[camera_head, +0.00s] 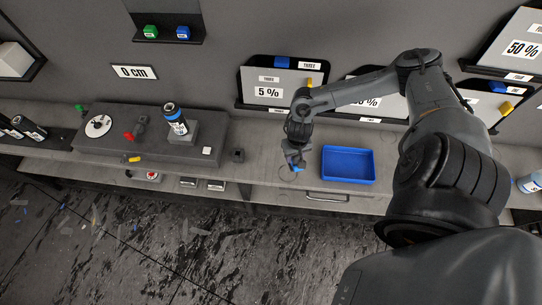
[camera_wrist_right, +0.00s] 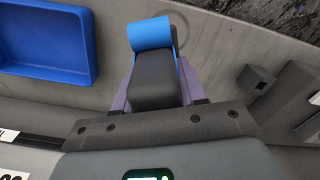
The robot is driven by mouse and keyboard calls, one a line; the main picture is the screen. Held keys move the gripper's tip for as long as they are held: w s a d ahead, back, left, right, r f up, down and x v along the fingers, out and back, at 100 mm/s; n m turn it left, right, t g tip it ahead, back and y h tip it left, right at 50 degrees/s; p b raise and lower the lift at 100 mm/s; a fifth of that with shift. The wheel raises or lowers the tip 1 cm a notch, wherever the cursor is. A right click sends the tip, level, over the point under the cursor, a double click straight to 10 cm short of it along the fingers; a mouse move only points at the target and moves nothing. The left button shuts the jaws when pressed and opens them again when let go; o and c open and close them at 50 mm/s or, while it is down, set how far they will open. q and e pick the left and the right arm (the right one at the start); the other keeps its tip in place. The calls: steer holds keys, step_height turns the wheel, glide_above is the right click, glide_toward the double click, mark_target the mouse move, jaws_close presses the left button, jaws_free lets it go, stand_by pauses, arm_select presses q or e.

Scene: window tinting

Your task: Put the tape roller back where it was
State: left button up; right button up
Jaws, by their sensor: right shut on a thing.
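My right gripper (camera_head: 294,162) reaches down to the grey counter, just left of the blue tray. In the right wrist view its purple fingers (camera_wrist_right: 157,92) are shut on the dark body of the tape roller (camera_wrist_right: 155,80). The roller's blue roll (camera_wrist_right: 151,33) sticks out past the fingertips. In the head view only a small blue bit of the tape roller (camera_head: 297,169) shows below the gripper. I cannot tell whether it touches the counter. A thin round outline shows on the counter beside it. My left gripper is not in view.
The blue tray (camera_head: 348,165) looks empty. A small dark square holder (camera_head: 238,155) stands left of the gripper. Farther left, a raised dark block (camera_head: 100,140) carries a bottle (camera_head: 175,120) and small tools. Signed panels (camera_head: 283,84) line the back. Counter between holder and tray is mostly clear.

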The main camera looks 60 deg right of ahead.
steer(key=w+f, duration=0.2)
steer(key=w, duration=0.1)
steer(key=w+f, duration=0.2)
steer(key=w, duration=0.2)
steer(key=w+d+f+b, duration=0.1)
steer(key=w+f, duration=0.1)
steer(key=w, duration=0.1)
steer(key=shift+w+f, duration=0.1)
steer(key=shift+w, duration=0.1)
steer(key=shift+f+b, duration=0.3)
steer(key=shift+f, duration=1.75)
steer(key=shift+f, duration=0.1)
steer(key=o, duration=1.2)
